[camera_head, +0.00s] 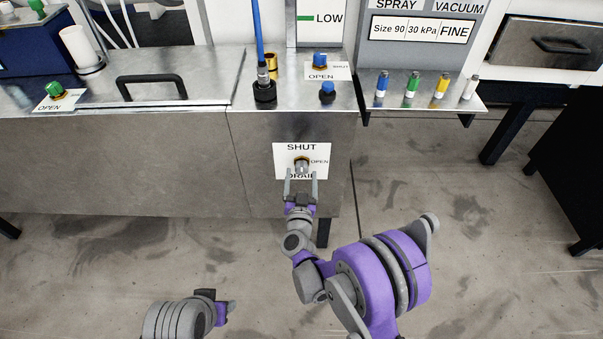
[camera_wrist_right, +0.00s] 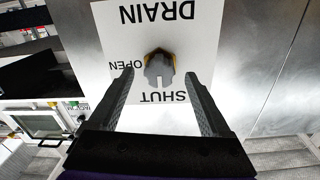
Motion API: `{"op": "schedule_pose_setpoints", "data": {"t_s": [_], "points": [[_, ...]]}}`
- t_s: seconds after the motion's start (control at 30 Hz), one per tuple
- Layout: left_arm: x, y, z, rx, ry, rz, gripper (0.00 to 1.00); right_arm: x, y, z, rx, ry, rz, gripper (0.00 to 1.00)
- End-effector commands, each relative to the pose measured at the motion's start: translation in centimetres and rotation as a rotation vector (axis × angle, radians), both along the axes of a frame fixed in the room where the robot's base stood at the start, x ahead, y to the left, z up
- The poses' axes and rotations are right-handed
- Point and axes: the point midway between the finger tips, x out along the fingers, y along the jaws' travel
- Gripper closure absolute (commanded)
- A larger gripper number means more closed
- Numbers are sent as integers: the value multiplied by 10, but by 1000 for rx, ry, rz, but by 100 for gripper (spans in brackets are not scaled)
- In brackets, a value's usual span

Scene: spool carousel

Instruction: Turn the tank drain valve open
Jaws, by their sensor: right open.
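The drain valve (camera_head: 302,165) is a small grey knob with a yellowish base on the front of the metal tank cabinet. It sits on a white label (camera_head: 283,150) reading SHUT above, OPEN at right and DRAIN below. My right gripper (camera_head: 301,177) is open just in front of it, with its fingers below and to either side of the knob. In the right wrist view, where the label appears upside down, the knob (camera_wrist_right: 159,70) lies between and beyond the fingertips (camera_wrist_right: 158,75). Its notched side faces SHUT. The fingers do not visibly touch it. My left gripper's fingers do not show.
Above are a blue-knobbed valve (camera_head: 320,60) with its own SHUT/OPEN label and a black fitting (camera_head: 264,92) with a blue rod. A shelf (camera_head: 425,98) with several coloured nozzles juts out at right. A green-knobbed valve (camera_head: 55,90) is at left. Floor in front is open.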

Motion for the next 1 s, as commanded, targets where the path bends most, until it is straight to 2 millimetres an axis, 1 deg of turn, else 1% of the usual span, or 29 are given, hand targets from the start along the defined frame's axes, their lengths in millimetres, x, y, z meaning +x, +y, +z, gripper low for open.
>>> {"op": "schedule_pose_setpoints", "data": {"t_s": [0.03,0.1,0.2,0.47,0.5,0.57,0.6,0.67,0.7,0.77,0.8,0.93,0.97,1.0], "points": [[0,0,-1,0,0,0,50,7,0,-1,0,0,-1,18],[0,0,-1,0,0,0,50,13,-1,-1,1,1,-1,18],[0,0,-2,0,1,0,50,18,-1,0,1,1,0,18],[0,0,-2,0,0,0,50,20,-1,0,1,1,1,18],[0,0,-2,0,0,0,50,20,-1,0,1,1,1,20],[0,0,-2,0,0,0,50,20,-1,0,1,1,1,31],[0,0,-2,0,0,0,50,20,-1,0,1,1,1,38],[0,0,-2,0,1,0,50,20,-1,0,1,1,1,49],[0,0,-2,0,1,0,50,20,-1,0,1,1,1,56],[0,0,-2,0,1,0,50,20,-1,0,1,1,1,67],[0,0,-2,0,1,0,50,20,-1,0,1,1,1,74],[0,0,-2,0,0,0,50,19,-1,0,1,1,0,97],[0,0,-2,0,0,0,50,19,-1,0,1,1,0,100],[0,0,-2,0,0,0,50,19,-1,0,1,1,0,100]]}}
